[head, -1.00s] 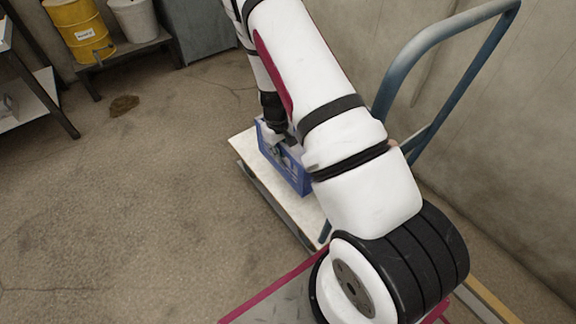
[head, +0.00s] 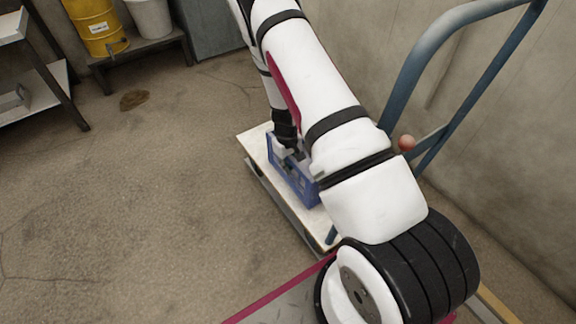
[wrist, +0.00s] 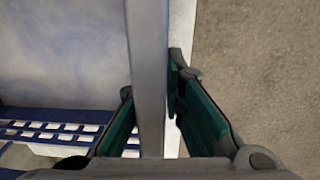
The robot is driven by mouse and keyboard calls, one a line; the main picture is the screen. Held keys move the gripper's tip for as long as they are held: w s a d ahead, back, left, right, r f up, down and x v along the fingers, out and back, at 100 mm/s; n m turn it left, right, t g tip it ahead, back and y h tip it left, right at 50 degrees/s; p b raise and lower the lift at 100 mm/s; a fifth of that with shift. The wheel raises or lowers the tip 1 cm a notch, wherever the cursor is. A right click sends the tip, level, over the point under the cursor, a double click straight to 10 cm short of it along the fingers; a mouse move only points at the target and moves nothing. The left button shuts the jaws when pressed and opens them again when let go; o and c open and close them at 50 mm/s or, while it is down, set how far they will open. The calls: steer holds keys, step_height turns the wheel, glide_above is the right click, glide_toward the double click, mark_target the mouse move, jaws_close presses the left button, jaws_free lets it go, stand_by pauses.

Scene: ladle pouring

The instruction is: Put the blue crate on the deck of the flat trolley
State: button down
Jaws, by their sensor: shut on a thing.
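The blue crate (head: 288,182) is over the pale deck (head: 254,152) of the flat trolley in the head view. Whether its underside touches the deck I cannot tell. My gripper (head: 289,155) points down at the crate's left side and is shut on its wall. In the wrist view my gripper (wrist: 150,88) has its green-padded fingers on either side of the upright crate wall (wrist: 148,45). The crate's inside lies to the left, and a pale strip of deck (wrist: 182,35) shows to the right. My arm hides the crate's right side.
The trolley's blue handle (head: 405,75) rises at the right by the wall, with a reddish ball (head: 407,142) near it. A yellow drum (head: 93,27) and a pale bucket (head: 151,17) stand on a low bench at the back left. Open floor lies left of the trolley.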

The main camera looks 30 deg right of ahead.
steer(key=shift+d+f, duration=0.1)
steer(key=shift+f, duration=0.05)
steer(key=c, duration=1.7)
jaws_free()
